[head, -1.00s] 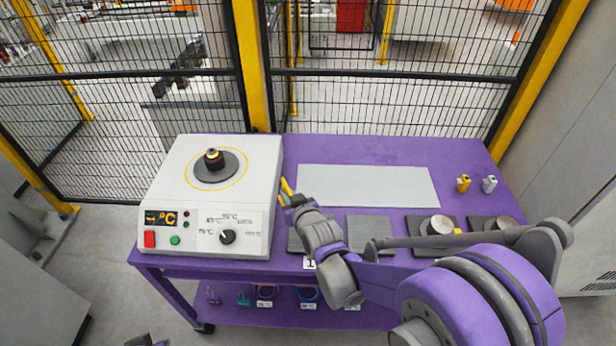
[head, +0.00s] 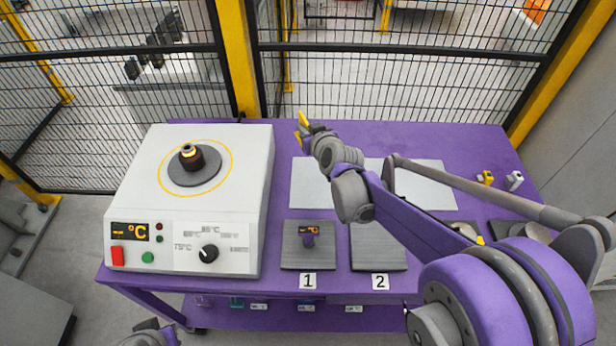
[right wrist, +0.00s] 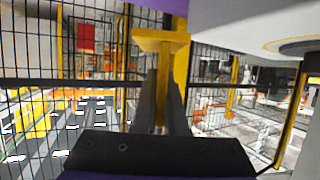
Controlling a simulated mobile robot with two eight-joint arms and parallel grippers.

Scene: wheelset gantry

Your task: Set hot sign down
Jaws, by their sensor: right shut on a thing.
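The hot sign (head: 304,119) is a small yellow piece at the tip of my right gripper (head: 303,128), over the back part of the purple table. In the right wrist view the sign (right wrist: 160,43) shows as a yellow T-shaped piece with its stem between the two dark fingers (right wrist: 162,88). My right gripper is shut on it. In the head view the sign is just right of the white heater, near the left end of the light grey sheet. I cannot tell whether its far end touches the table. My left gripper's fingers are not seen.
The white heater (head: 150,220) with a dark ring on its top plate (head: 192,168) fills the table's left. A grey sheet (head: 425,175) lies behind. Mesh fencing stands behind the table.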

